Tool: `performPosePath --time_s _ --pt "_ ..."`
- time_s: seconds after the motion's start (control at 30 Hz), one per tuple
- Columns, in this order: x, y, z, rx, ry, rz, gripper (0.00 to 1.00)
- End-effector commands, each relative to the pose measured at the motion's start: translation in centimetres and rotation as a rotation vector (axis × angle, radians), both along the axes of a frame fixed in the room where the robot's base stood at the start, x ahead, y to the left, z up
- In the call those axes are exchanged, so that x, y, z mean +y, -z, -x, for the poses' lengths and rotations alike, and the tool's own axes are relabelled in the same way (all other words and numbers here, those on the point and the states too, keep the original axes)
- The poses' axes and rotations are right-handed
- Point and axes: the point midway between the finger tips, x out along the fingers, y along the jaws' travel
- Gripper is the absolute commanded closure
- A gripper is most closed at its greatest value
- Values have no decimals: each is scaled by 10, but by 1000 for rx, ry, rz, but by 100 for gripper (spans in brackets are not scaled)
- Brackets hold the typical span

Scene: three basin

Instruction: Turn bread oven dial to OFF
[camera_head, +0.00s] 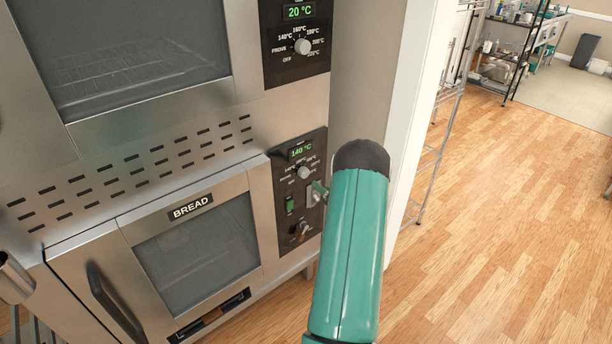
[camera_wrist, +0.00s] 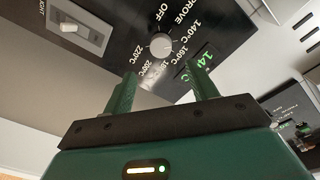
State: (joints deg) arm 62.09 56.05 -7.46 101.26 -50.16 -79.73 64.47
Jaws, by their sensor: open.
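The bread oven dial (camera_head: 304,172) is a small silver-grey round knob on the black panel at the right of the lower oven, marked BREAD (camera_head: 191,206). The green display (camera_head: 300,150) above it reads 140 °C. In the wrist view, the picture is turned and the dial (camera_wrist: 162,44) sits among markings including PROVE, OFF and temperatures. My gripper (camera_wrist: 161,72) is open and empty, its two green fingers pointing at the panel, one to each side of the dial's line. The fingertips seem apart from the dial. In the head view my arm partly hides my gripper (camera_head: 319,190).
An upper oven has a similar dial (camera_head: 303,46) and a 20 °C display. A light switch (camera_wrist: 76,29) shows in the wrist view. A white wall edge stands right; wood floor (camera_head: 500,220) is open.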

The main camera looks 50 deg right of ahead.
Motion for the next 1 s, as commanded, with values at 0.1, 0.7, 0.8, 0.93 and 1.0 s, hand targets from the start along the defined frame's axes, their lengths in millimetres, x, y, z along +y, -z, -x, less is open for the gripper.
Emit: performPosePath --time_s 0.1,0.7,0.8,0.93,1.0 --pt "-6 -1 -25 -2 -4 2 42" --pt "-27 0 -96 -1 -2 -1 42" --pt "-27 -1 -96 -1 -2 -1 42" --pt "-27 -1 -96 -1 -2 0 56" --pt "-27 -1 -96 -1 -2 0 69"
